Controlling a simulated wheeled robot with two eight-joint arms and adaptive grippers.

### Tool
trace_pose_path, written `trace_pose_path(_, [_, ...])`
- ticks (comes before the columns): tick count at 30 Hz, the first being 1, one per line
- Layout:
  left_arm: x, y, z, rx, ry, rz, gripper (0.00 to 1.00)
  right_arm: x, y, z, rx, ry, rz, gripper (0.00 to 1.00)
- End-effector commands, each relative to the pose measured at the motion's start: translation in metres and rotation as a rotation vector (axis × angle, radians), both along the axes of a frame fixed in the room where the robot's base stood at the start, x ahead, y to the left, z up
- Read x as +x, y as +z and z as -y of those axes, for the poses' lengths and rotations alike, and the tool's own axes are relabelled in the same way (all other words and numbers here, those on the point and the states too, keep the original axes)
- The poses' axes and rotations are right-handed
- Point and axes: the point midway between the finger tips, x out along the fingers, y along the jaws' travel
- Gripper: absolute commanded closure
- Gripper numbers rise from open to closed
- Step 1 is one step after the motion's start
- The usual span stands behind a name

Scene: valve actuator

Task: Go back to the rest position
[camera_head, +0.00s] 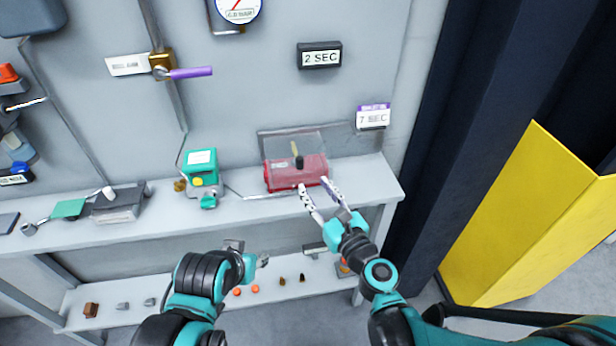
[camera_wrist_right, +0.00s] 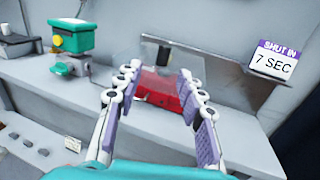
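My right gripper (camera_head: 318,193) is open, its two fingers apart, just in front of the red box (camera_head: 283,176) on the upper shelf. In the right wrist view the red box (camera_wrist_right: 165,92) shows between the open fingers (camera_wrist_right: 157,90), and nothing is held. In the head view the box has a dark knob and a clear raised plate behind it. My left gripper (camera_head: 256,261) is low at the front, below the upper shelf; its fingers are small and partly hidden, so its opening is unclear.
A green device (camera_head: 202,177) and a grey box (camera_head: 117,204) stand on the upper shelf (camera_head: 240,207). A purple-handled valve (camera_head: 188,73) is on the wall. Small parts lie on the lower shelf (camera_head: 215,303). A yellow panel (camera_head: 530,215) stands at right.

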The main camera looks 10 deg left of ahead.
Motion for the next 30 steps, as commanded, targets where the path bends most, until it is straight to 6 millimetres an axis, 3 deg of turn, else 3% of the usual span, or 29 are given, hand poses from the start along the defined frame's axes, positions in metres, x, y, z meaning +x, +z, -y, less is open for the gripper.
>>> trace_pose_path(5, [0.000, 0.000, 0.000, 0.000, 0.000, 0.000, 0.61, -0.010, 0.000, 0.006, 0.000, -0.001, 0.000, 0.61])
trace_pose_path(19, [0.000, 0.000, 0.000, 0.000, 0.000, 0.000, 0.61, -0.010, 0.000, 0.006, -0.002, 0.000, 0.001, 0.61])
trace_pose_path(22, [0.000, 0.000, 0.000, 0.000, 0.000, 0.000, 0.61, -0.011, 0.001, 0.007, -0.070, 0.008, 0.032, 0.61])
trace_pose_path(26, [0.000, 0.000, 0.000, 0.000, 0.000, 0.000, 0.61, -0.020, 0.003, 0.013, -0.408, 0.059, 0.181, 0.61])
trace_pose_path(30, [0.000, 0.000, 0.000, 0.000, 0.000, 0.000, 0.61, -0.040, -0.013, 0.036, -1.038, 0.205, 0.416, 0.61])
